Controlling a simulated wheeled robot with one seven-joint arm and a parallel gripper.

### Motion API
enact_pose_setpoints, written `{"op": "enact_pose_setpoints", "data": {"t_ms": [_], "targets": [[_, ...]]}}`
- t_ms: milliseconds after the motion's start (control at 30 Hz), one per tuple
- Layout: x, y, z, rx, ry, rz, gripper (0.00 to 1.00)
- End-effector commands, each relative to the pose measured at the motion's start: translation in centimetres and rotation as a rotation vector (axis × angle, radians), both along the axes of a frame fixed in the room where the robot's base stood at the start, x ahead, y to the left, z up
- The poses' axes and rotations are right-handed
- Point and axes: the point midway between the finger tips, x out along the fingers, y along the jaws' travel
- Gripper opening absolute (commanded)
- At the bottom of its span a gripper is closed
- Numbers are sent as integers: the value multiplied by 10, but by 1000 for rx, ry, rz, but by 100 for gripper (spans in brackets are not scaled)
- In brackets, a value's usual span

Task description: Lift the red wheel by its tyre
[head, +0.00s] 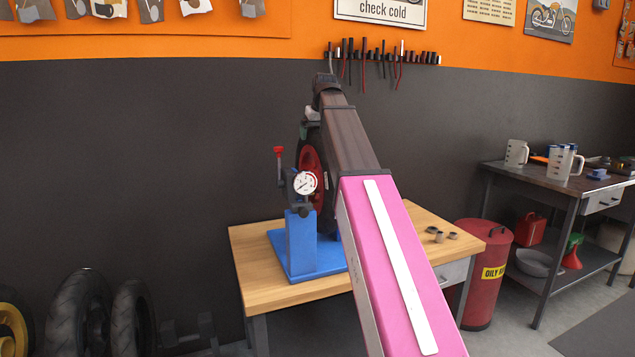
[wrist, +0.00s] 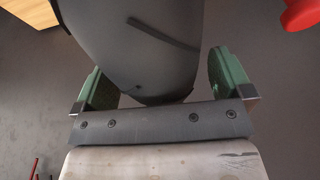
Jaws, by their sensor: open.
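The red wheel (head: 309,163) stands upright on a blue stand (head: 301,240) with a round dial gauge (head: 305,183) in front of it, on a wooden bench. My arm hides much of the wheel in the head view. In the wrist view its dark tyre (wrist: 155,45) fills the space between the green fingers of my gripper (wrist: 160,75). The gripper is open. In the head view the gripper is over the wheel's top, mostly hidden by my arm.
The wooden bench (head: 258,270) holds small metal rings (head: 440,236) at right. A red drum (head: 482,275) stands beside it. A metal table (head: 560,182) with jugs is further right. Loose tyres (head: 80,310) stand at lower left. A tool rack (head: 385,57) hangs on the wall behind.

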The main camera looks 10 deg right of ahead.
Motion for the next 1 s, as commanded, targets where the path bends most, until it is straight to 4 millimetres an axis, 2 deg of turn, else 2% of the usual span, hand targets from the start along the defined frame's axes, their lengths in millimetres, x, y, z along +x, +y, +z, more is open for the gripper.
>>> {"op": "enact_pose_setpoints", "data": {"t_ms": [33, 267, 300, 333, 733, 867, 1000], "targets": [[0, 0, 0, 0, 0, 0, 98], [0, 0, 0, 0, 1, 0, 23], [0, 0, 0, 0, 1, 0, 10], [0, 0, 0, 0, 1, 0, 2], [2, 0, 10, 1, -4, 0, 2], [3, 0, 24, 1, -4, 0, 2], [3, 0, 48, 1, -5, 0, 2]]}}
